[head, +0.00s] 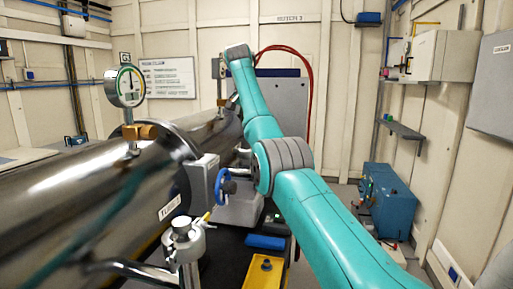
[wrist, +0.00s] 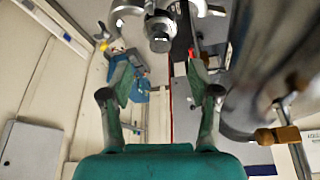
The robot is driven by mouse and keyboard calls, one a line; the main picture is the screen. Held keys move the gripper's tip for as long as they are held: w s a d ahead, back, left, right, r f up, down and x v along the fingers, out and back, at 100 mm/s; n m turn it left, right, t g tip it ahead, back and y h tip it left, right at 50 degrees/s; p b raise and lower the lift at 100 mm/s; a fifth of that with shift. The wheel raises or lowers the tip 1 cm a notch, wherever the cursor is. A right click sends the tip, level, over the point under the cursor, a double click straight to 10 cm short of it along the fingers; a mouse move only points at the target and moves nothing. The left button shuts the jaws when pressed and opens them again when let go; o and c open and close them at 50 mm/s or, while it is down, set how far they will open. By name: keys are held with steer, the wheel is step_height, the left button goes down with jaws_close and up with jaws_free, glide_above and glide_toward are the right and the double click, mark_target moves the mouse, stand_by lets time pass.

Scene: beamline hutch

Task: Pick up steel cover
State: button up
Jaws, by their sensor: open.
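A small round steel cap, which looks like the steel cover (head: 182,225), sits on top of an upright steel fitting (head: 188,250) in the front middle of the head view. A round steel piece (wrist: 160,38) shows at the top middle of the wrist view, beyond my fingertips; it appears to be the same cap, but I cannot be sure. My gripper (wrist: 159,75) is open, with a wide empty gap between its two fingers. The steel piece is apart from both fingers. My arm shows in the head view, but its gripper end cannot be made out there.
A large shiny steel pipe (head: 95,205) with a pressure gauge (head: 126,87) fills the left. A blue handwheel (head: 224,186) stands close behind the cap. A yellow box (head: 263,273) is low in front. A blue cabinet (head: 388,203) stands on the floor at right.

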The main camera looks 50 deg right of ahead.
steer(key=x, duration=0.8)
steer(key=shift+d, duration=0.15)
jaws_close()
